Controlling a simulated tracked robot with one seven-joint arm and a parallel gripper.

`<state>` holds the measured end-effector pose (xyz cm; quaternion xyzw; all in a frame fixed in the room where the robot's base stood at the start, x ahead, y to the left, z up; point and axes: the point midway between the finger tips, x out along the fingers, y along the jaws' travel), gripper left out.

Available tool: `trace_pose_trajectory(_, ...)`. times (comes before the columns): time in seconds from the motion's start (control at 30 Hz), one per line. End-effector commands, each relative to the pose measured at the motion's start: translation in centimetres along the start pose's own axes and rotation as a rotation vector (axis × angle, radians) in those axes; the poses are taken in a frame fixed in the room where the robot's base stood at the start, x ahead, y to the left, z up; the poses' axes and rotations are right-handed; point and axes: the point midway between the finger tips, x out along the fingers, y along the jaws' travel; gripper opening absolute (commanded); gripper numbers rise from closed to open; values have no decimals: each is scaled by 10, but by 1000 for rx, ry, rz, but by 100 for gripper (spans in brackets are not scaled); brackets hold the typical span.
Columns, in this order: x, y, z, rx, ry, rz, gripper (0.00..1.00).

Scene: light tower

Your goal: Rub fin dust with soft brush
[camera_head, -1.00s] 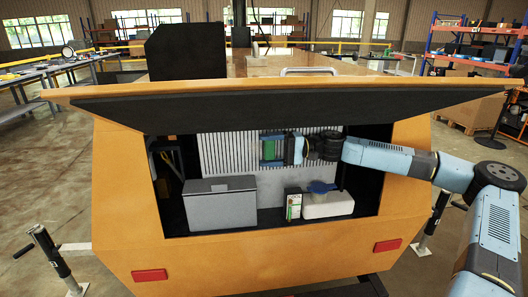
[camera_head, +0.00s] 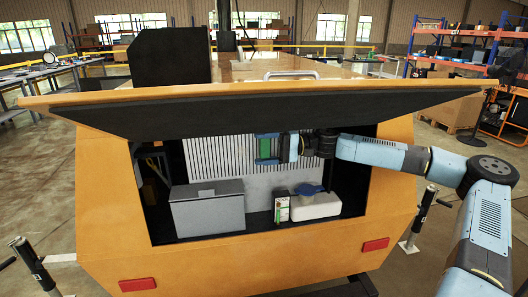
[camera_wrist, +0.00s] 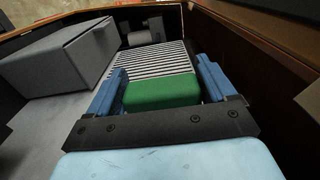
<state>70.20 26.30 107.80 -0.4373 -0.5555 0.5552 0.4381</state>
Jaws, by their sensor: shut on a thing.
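The soft brush shows as a green block (camera_head: 265,149) held between the blue fingers of my gripper (camera_head: 267,149). In the wrist view the green brush (camera_wrist: 162,92) fills the space between the fingers (camera_wrist: 163,95), and my gripper is shut on it. The pale finned panel (camera_head: 215,156) stands at the back of the open orange housing, with upright slats. The brush is in front of the fins, over their middle. In the wrist view the fins (camera_wrist: 148,64) appear just beyond the brush. Whether its bristles touch them is hidden, and no dust can be made out.
A grey lidded box (camera_head: 207,210) stands at lower left in the housing. A small green and white carton (camera_head: 282,209) and a white block (camera_head: 318,208) with a blue item (camera_head: 308,189) on it stand at lower right. The raised dark hatch (camera_head: 270,112) overhangs the opening.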

Motion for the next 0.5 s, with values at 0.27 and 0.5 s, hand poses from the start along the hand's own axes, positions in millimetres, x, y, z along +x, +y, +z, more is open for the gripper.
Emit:
trace_pose_trajectory(0.27, 19, 0, -1, 0, 4, 0, 52)
trace_pose_trajectory(0.5, 34, 0, 0, 1, 5, 0, 52)
